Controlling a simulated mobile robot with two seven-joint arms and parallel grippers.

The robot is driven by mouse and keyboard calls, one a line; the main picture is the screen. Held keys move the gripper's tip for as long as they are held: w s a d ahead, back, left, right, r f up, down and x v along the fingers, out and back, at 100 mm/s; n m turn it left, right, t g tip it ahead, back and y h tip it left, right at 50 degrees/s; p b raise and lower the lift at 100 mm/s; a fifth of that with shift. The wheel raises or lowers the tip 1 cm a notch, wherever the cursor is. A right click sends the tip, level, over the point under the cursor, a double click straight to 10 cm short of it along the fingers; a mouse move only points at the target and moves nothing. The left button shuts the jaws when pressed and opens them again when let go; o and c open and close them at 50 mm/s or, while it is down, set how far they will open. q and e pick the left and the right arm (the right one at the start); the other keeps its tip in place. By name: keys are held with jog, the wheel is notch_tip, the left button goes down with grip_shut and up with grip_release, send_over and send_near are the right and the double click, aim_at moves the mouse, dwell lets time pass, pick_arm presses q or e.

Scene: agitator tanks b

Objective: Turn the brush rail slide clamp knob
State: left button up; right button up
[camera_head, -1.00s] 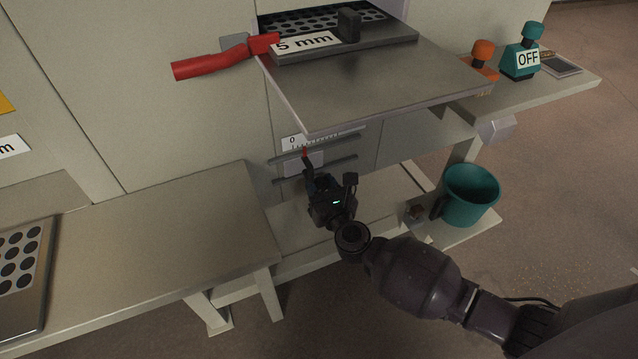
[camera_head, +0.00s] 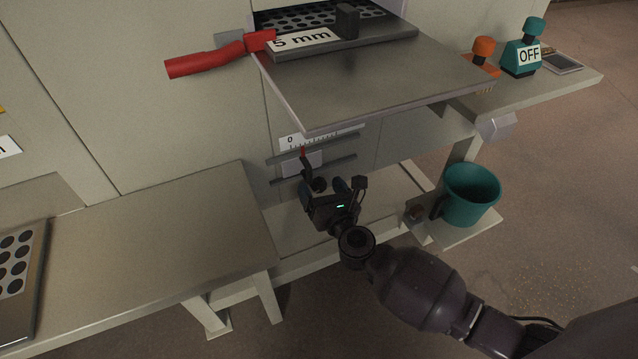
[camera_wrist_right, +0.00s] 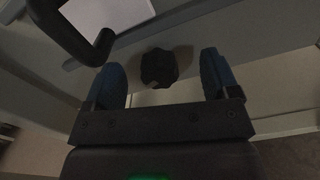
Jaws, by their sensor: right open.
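The black lobed clamp knob (camera_wrist_right: 158,68) shows in the right wrist view, between and just ahead of the blue fingertips. My right gripper (camera_wrist_right: 162,80) is open around the line of the knob, with a gap on both sides and nothing held. In the head view my right gripper (camera_head: 322,190) is below the scale. A black handle (camera_wrist_right: 72,35) on the slide is close to the left finger. My left gripper is not in view.
The scale plate (camera_head: 318,138) and two rails are under the overhanging grey shelf (camera_head: 375,90). A bench (camera_head: 150,235) stands at left. A teal bucket (camera_head: 468,198) sits on the low ledge at right. A red lever (camera_head: 205,62) sticks out above.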

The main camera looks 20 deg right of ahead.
aim_at(321, 190)
jog(key=shift+s+f, duration=0.15)
jog(key=shift+s, duration=0.85)
jog(key=shift+s+f, duration=0.1)
jog(key=shift+s, duration=0.9)
jog(key=shift+s+r, duration=0.15)
jog(key=shift+s, duration=0.35)
